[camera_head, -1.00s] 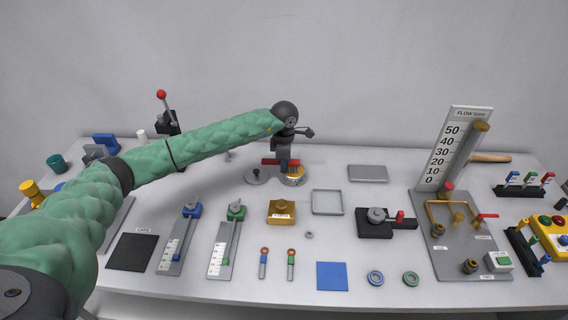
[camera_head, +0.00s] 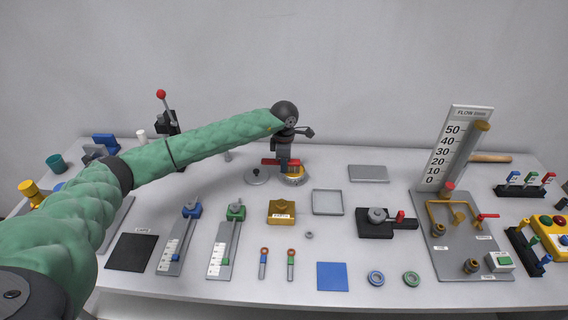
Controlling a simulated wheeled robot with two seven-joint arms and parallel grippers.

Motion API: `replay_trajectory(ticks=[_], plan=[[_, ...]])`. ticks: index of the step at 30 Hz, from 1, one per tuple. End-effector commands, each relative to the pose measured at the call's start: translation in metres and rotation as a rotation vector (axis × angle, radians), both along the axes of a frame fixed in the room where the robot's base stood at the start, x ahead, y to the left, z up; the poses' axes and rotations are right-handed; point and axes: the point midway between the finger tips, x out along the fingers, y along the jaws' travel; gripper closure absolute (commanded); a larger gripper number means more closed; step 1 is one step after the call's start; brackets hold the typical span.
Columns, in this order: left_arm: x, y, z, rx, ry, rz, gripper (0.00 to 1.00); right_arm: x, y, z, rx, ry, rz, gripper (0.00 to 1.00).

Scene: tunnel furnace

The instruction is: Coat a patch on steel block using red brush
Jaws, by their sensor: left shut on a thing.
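My left gripper (camera_head: 284,164) reaches in over the table from the left, pointing down, and is shut on the red brush (camera_head: 268,162). Only a short red part of the brush shows beside the fingers; its bristles are hidden. The gripper is right above a round tin (camera_head: 294,180) with a yellow band; I cannot tell whether the brush is inside it. A flat grey block (camera_head: 368,173), which looks like the steel block, lies to the right of the tin, apart from the gripper. My right gripper is not in view.
A round grey lid (camera_head: 257,178) lies just left of the tin. A shallow grey tray (camera_head: 328,202), a brass block (camera_head: 282,211) and a black clamp-like fixture (camera_head: 376,222) stand in front. The flow gauge board (camera_head: 458,150) rises at the right. The table between tin and grey block is clear.

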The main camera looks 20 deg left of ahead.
Motion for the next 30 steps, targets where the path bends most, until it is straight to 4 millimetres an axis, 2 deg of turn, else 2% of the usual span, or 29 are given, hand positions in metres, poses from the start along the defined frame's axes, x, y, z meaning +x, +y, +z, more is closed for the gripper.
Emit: replay_trajectory(ticks=[17,30], plan=[[-0.001,0.000,-0.002,0.001,0.003,-0.001,0.97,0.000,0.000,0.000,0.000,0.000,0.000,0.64],[0.000,0.000,0.025,0.000,0.002,0.000,0.97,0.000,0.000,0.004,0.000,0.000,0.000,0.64]])
